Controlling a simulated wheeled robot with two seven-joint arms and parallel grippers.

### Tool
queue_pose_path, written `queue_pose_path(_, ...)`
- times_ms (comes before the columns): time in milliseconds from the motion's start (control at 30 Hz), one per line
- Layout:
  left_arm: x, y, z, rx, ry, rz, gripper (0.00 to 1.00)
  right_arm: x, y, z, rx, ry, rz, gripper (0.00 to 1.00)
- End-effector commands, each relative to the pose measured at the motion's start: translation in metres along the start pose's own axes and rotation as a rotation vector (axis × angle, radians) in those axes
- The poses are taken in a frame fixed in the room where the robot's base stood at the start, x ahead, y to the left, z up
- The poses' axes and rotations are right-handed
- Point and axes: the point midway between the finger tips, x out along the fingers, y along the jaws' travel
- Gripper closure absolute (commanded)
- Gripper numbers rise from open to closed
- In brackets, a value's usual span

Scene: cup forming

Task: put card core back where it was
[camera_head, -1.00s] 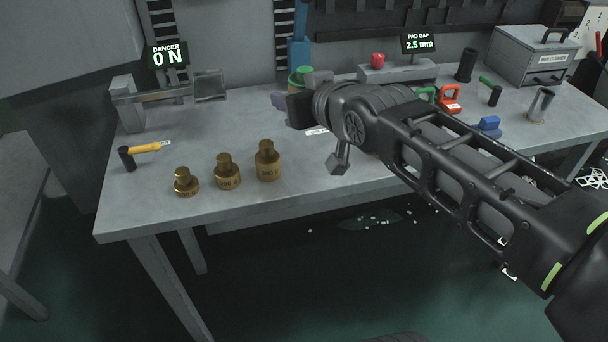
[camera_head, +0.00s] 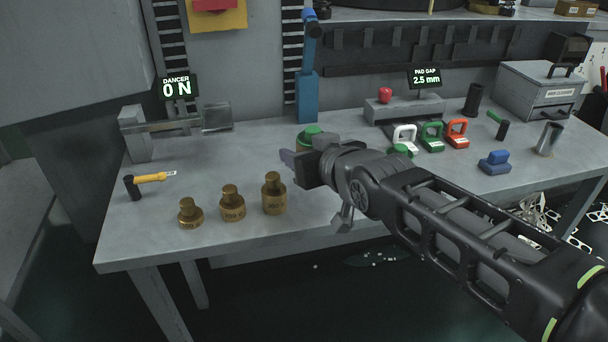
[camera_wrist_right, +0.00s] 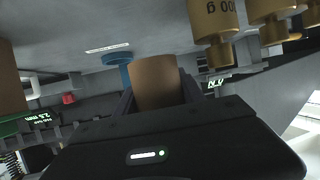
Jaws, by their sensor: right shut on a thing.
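The card core, a plain brown cylinder (camera_wrist_right: 155,82), is between the fingers of my right gripper in the wrist view. My right gripper (camera_head: 297,163) is shut on it, above the middle of the bench. In the head view the core is mostly hidden by the gripper. A second brown cylinder (camera_wrist_right: 10,80) with a green end is cut off at the left edge of the wrist view. A green round thing (camera_head: 309,134) shows just behind the gripper in the head view. My left gripper is not in view.
Three brass weights (camera_head: 232,204) stand left of the gripper, near the bench's front edge. A yellow-handled hammer (camera_head: 150,178) lies further left. A blue post (camera_head: 308,95) stands behind. White, green and red clamps (camera_head: 457,132) and a blue block (camera_head: 494,163) are at right.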

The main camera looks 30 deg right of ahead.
Motion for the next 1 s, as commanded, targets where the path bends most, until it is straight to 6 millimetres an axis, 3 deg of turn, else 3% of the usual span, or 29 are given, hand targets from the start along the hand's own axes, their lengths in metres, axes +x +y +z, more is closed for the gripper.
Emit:
queue_pose_path(333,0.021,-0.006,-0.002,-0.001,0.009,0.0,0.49,0.018,0.001,0.044,0.001,-0.002,0.002,0.94)
queue_pose_path(833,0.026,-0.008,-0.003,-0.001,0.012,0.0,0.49,0.021,0.0,0.05,0.0,0.001,0.001,0.94)
queue_pose_path(867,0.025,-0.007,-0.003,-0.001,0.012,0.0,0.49,0.02,0.0,0.049,0.0,0.0,0.001,0.53)
queue_pose_path(1000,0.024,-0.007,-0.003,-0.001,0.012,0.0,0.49,0.02,0.0,0.049,0.0,0.0,0.001,0.45)
